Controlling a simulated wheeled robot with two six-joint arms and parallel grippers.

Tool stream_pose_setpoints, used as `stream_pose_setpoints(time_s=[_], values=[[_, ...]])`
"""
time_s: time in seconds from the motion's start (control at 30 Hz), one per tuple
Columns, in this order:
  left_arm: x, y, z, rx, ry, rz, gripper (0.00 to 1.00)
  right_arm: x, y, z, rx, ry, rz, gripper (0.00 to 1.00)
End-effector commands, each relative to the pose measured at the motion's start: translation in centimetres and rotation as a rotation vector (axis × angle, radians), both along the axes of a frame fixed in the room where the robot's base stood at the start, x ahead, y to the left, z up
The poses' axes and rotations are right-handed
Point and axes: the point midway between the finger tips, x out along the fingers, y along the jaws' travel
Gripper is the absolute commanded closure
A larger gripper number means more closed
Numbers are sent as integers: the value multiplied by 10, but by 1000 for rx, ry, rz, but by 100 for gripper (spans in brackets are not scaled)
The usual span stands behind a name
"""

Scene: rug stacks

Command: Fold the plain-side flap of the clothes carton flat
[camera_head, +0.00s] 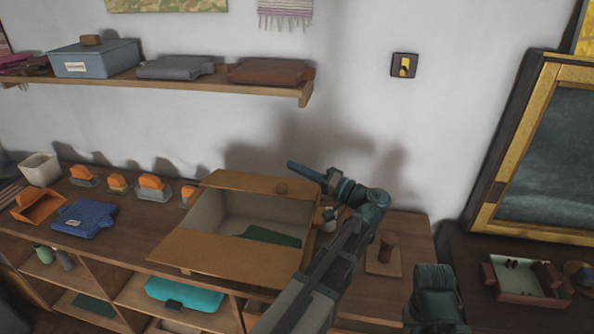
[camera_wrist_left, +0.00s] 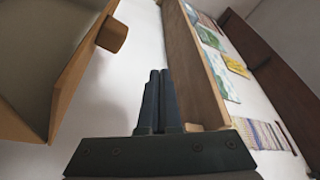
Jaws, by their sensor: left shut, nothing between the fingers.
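The clothes carton (camera_head: 210,214) stands open on the wooden counter, with dark green cloth (camera_head: 270,237) inside. Its front flap (camera_head: 205,256) spreads outward toward me. I cannot tell which flap is the plain-side one. My left gripper (camera_head: 291,165) is shut and empty, above and behind the back flap's right end. In the left wrist view its fingers (camera_wrist_left: 157,75) are together, apart from the carton edge (camera_wrist_left: 62,85) and knob (camera_wrist_left: 114,35). My forearm hides the carton's right side. My right gripper is out of view.
A wall shelf (camera_head: 190,84) with folded rugs and a blue box (camera_head: 95,60) hangs above. Orange-topped blocks (camera_head: 152,188) and a blue folded cloth (camera_head: 84,219) lie left of the carton. A wooden stand (camera_head: 385,262) is to the right. Counter between is partly clear.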

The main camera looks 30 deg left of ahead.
Motion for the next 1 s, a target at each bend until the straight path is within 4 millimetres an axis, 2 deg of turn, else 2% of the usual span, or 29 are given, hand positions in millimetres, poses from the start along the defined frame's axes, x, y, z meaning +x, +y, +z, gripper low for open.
stream_pose_setpoints(time_s=[0.03, 0.3, 0.43, 0.63, 1.0], values=[[5, -13, -11, 0, 0, -7, 100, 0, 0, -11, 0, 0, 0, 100], [14, -60, -27, -1, 0, -5, 100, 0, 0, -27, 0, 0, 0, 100], [16, -76, -32, 0, 0, -5, 100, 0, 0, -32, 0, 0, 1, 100], [18, -88, -34, 0, 1, -4, 100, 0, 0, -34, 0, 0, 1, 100], [17, -89, -34, 0, 0, -2, 100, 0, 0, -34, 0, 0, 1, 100]])
